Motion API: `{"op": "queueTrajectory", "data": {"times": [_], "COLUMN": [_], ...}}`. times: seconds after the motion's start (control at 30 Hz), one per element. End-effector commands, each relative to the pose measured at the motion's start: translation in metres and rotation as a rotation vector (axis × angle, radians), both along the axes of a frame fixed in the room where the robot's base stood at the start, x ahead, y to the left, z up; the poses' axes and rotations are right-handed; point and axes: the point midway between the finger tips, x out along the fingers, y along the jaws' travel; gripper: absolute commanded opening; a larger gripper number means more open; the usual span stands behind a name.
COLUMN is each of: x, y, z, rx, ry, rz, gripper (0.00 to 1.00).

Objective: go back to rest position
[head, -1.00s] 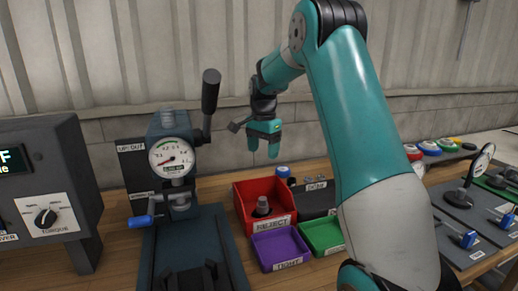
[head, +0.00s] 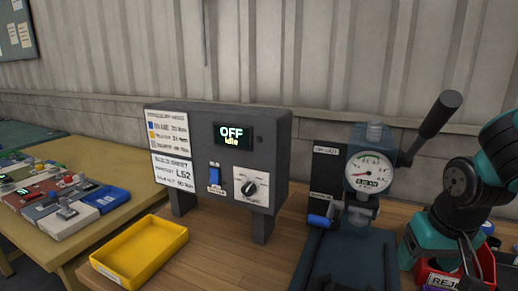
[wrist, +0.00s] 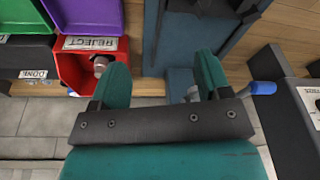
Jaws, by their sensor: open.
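My gripper (wrist: 162,82) shows in the wrist view with its two teal fingers apart. No object shows between the fingertips. In the head view part of my teal arm stands at the right edge, in front of the red reject bin (head: 486,268). In the wrist view the red bin (wrist: 68,68) lies to the left of the fingers, with a grey-brown part (wrist: 99,66) in it, partly hidden by the left finger. The fingers are over the area beside the gauge press (head: 368,175).
A torque control box (head: 225,150) reading OFF, idle stands left of the press. A yellow tray (head: 140,250) sits before it. A purple bin (wrist: 92,15) adjoins the red one. The press lever (head: 436,125) sticks up near my arm. Another table (head: 100,235) is at left.

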Motion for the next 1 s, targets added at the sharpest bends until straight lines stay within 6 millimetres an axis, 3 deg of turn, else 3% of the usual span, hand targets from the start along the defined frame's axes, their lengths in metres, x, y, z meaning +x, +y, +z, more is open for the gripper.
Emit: {"op": "queueTrajectory", "data": {"times": [0.07, 0.17, 0.3, 0.5, 0.67, 1.0], "x": [-0.027, -0.036, -0.065, -0.113, -0.131, -0.131], "y": [0.014, 0.053, 0.102, 0.147, 0.158, 0.158], "z": [-0.006, 0.017, 0.046, 0.081, 0.09, 0.09], "rx": [-0.021, 0.06, 0.16, 0.252, 0.273, 0.275], "ry": [-0.019, -0.018, 0.008, 0.049, 0.068, 0.069], "rz": [0.139, 0.258, 0.44, 0.691, 0.775, 0.775], "gripper": [0.71, 0.71, 0.71, 0.71, 0.71, 0.71]}}
